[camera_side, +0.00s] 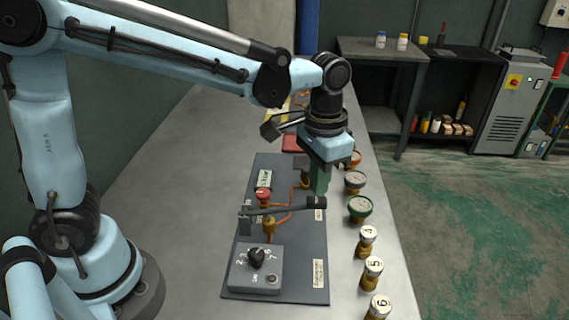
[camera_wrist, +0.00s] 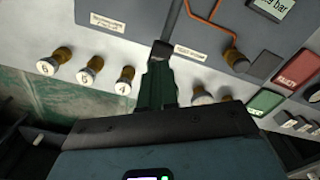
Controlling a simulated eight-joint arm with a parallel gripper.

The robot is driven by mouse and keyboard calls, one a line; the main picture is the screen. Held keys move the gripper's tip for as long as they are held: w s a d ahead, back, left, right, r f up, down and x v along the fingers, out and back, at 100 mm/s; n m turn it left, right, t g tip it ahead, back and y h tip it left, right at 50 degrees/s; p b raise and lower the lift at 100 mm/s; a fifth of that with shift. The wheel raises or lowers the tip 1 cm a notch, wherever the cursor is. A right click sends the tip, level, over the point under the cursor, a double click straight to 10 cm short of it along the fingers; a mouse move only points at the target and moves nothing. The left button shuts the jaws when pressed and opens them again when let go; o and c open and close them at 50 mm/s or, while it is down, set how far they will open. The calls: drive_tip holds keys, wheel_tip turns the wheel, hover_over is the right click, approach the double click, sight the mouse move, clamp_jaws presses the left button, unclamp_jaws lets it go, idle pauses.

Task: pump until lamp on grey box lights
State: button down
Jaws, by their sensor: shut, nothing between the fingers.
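A grey box (camera_side: 243,279) with a black rotary knob (camera_side: 257,257) sits at the near end of a dark panel (camera_side: 302,278). A small round fitting on its top (camera_side: 272,279), possibly the lamp, looks dark. A grey lever (camera_side: 280,209) lies nearly level across the panel, with a black grip (camera_side: 316,202) at its right end. The grip's end also shows in the wrist view (camera_wrist: 162,49). My gripper (camera_side: 319,190) points down with its green fingers shut and empty, right at the grip. I cannot tell whether they touch it. The wrist view shows the fingertips (camera_wrist: 159,68) beside it.
A red knob (camera_side: 264,196) and a brass fitting (camera_side: 269,226) stand left of and near the lever. Numbered brass pieces, such as 5 (camera_side: 372,268), and a green-rimmed gauge (camera_side: 360,208) line the table's right edge. The table left of the panel is clear.

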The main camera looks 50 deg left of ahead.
drive_tip(key=shift+f, duration=1.15)
drive_tip(key=shift+r, duration=1.15)
drive_tip(key=shift+r, duration=0.15)
drive_tip(key=shift+r, duration=2.35)
